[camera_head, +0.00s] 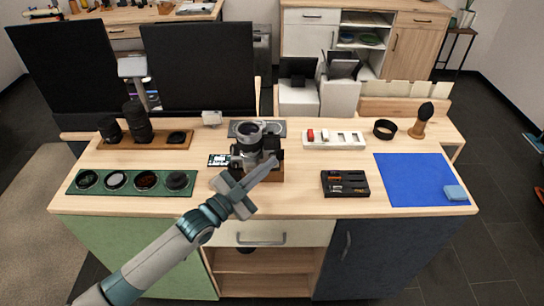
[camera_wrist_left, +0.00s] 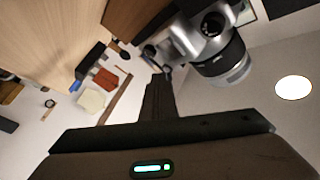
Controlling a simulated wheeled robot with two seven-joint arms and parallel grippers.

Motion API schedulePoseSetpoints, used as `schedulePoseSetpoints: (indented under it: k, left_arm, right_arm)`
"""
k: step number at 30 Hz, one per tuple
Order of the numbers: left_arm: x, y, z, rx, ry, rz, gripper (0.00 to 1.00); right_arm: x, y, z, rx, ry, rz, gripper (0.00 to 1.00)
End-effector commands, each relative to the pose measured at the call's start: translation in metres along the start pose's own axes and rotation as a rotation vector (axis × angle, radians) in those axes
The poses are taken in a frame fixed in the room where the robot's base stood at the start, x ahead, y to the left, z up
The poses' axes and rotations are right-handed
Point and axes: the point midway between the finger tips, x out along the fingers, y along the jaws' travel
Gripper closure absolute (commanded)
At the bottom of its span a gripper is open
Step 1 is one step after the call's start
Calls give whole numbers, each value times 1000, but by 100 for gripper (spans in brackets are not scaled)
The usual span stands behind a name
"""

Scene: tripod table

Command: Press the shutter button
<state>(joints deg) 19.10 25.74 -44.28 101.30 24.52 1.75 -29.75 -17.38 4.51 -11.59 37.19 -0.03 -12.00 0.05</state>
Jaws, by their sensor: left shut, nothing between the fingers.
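A silver and black camera (camera_head: 247,137) stands on a small wooden block (camera_head: 270,174) near the middle of the table; it also shows at the top of the left wrist view (camera_wrist_left: 212,45). My left gripper (camera_head: 276,157) is shut and empty, reaching over the table from the front, its tips at the camera's right side in the head view. In the left wrist view the closed fingers (camera_wrist_left: 158,80) end just beside the camera body. I cannot tell whether they touch it. The shutter button is not clearly visible. My right gripper is not in view.
A green tray of round filters (camera_head: 118,192) and a wooden lens stand (camera_head: 172,143) lie left. A black battery tray (camera_head: 345,195), white card holder (camera_head: 334,145), blue mat (camera_head: 400,172) and brush (camera_head: 421,125) are right. Bare tabletop (camera_head: 300,197) lies front right of the camera.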

Motion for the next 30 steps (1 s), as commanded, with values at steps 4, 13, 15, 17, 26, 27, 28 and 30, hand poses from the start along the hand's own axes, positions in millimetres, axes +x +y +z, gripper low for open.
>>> schedulePoseSetpoints:
  k: [4,13,15,17,26,27,28,30]
  left_arm:
    - [-3,1,-3,0,0,0,100]
    - [-9,6,-8,0,1,-1,100]
    - [-9,6,-7,0,1,-1,100]
    - [-9,6,-7,0,1,-1,100]
    - [-12,8,-10,-1,0,0,100]
    - [-14,10,-11,-1,0,0,100]
    - [-15,11,-12,-1,-1,0,100]
    - [-19,13,-16,-1,-1,0,100]
  right_arm:
    - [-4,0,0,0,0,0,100]
    - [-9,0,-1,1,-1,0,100]
    - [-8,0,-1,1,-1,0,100]
    - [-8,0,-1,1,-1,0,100]
    - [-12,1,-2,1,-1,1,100]
    - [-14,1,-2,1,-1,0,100]
    - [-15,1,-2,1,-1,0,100]
    - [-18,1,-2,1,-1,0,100]
